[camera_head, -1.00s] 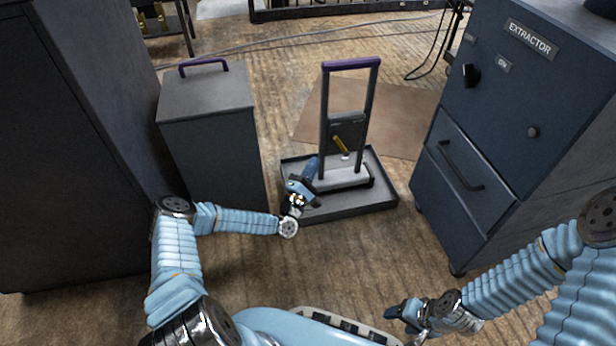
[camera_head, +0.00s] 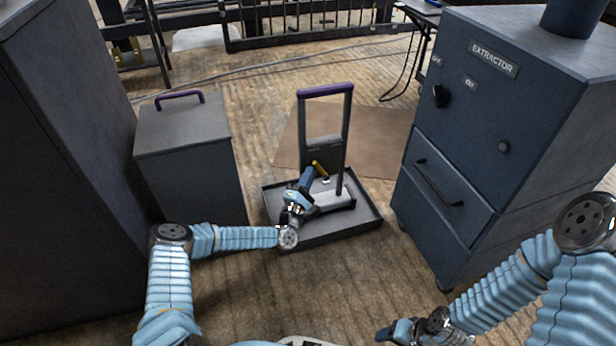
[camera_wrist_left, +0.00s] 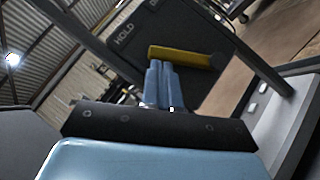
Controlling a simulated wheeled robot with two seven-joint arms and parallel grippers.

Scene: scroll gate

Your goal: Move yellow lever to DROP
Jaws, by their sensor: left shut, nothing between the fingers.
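The yellow lever (camera_head: 320,169) sits on a dark plate (camera_head: 323,149) in the upright frame with a purple top bar (camera_head: 325,90). In the left wrist view the lever (camera_wrist_left: 185,57) lies across the plate (camera_wrist_left: 145,40), which reads HOLD at its upper left; a second label is cut off at the top edge. My left gripper (camera_head: 309,172) is at the lever's left end. In the left wrist view its blue fingers (camera_wrist_left: 160,68) are together and empty, just below the lever; I cannot tell if they touch it. My right gripper (camera_head: 384,334) is low, far from the frame.
The frame stands in a grey tray (camera_head: 345,232) on the wooden floor. The blue EXTRACTOR cabinet (camera_head: 485,120) stands right. Floor shows between tray and extractor.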

